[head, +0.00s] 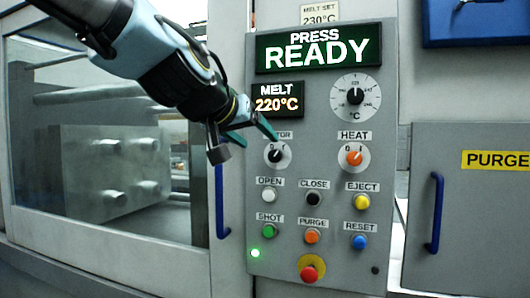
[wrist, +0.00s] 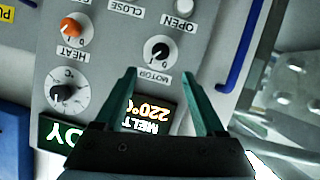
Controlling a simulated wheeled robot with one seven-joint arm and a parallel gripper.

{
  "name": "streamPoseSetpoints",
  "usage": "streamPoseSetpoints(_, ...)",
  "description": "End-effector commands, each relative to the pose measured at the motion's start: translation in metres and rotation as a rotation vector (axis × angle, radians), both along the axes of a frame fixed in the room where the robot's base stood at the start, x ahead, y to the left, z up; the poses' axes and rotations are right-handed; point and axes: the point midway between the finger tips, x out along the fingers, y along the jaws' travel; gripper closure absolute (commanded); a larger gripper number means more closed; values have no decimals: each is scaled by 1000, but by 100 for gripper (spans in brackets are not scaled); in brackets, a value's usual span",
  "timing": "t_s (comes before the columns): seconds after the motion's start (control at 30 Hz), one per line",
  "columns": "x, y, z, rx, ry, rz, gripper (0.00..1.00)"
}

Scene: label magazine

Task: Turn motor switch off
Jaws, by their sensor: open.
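The motor switch (head: 277,155) is a black rotary knob on a round white plate, on the grey control panel. Its label is partly covered by my gripper in the head view. In the wrist view, which is upside down, the motor switch (wrist: 157,51) lies just beyond the fingertips, between their lines. A pale mark shows on the knob, but I cannot tell clearly which position it marks. My gripper (head: 243,142) is open and empty, up and left of the switch in the head view. Its two green fingers (wrist: 158,75) are apart and appear clear of the knob.
The orange heat knob (head: 354,157) is right of the switch. Several push buttons and a red emergency stop (head: 308,269) sit below. The READY display (head: 318,50) and temperature dial (head: 355,96) are above. A blue door handle (head: 221,188) stands out left of the panel.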

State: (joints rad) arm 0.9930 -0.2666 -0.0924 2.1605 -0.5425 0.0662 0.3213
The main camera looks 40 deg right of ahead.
Motion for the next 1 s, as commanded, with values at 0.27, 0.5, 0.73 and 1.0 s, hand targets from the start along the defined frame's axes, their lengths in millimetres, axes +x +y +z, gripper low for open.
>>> streamPoseSetpoints(0.27,20,-42,-23,5,3,-1,28)
streamPoseSetpoints(0.5,36,-71,-37,3,2,2,28)
streamPoseSetpoints(0.73,42,-82,-39,2,1,3,28)
streamPoseSetpoints(1.0,42,-82,-39,3,2,3,32)
